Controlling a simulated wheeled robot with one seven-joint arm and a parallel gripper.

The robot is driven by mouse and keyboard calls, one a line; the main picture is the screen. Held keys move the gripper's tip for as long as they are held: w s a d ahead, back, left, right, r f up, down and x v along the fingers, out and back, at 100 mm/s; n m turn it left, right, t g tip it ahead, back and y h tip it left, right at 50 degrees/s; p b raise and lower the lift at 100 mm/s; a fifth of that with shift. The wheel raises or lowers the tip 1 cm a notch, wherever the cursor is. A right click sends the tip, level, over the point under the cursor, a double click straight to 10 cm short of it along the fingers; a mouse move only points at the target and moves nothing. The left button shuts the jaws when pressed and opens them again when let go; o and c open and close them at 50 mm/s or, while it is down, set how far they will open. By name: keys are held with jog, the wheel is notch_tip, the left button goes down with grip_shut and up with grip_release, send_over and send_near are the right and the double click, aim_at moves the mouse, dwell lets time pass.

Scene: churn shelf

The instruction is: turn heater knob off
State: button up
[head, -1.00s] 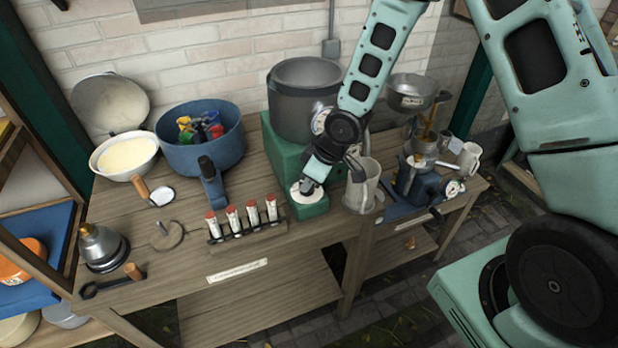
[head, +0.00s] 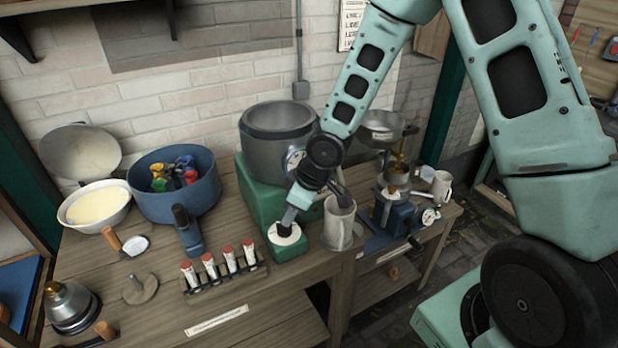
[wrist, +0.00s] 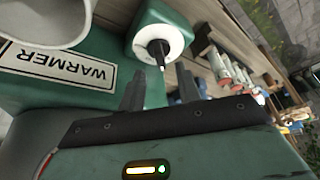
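The heater is a green warmer base (head: 262,190) with a grey pot (head: 278,130) on top. Its knob sits on a round white dial (head: 285,235) on a green box at the front. In the wrist view the black knob (wrist: 158,50) stands out from the white dial, with a thin light pointer. My gripper (wrist: 160,76) is open, its two dark fingers apart, one to each side of the knob's line. The knob shows just beyond the fingertips; contact cannot be told. In the head view my gripper (head: 290,217) is over the dial and partly hides it.
A metal pitcher (head: 339,224) stands close to the right of the dial. A rack of red-capped vials (head: 222,268) is at its left front. A blue pan (head: 185,200) and white bowl (head: 95,208) stand further left. A blue grinder-like device (head: 392,220) is at right.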

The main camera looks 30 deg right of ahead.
jog(key=p+v, duration=0.4)
jog(key=v, duration=0.8)
jog(key=shift+r, duration=0.35)
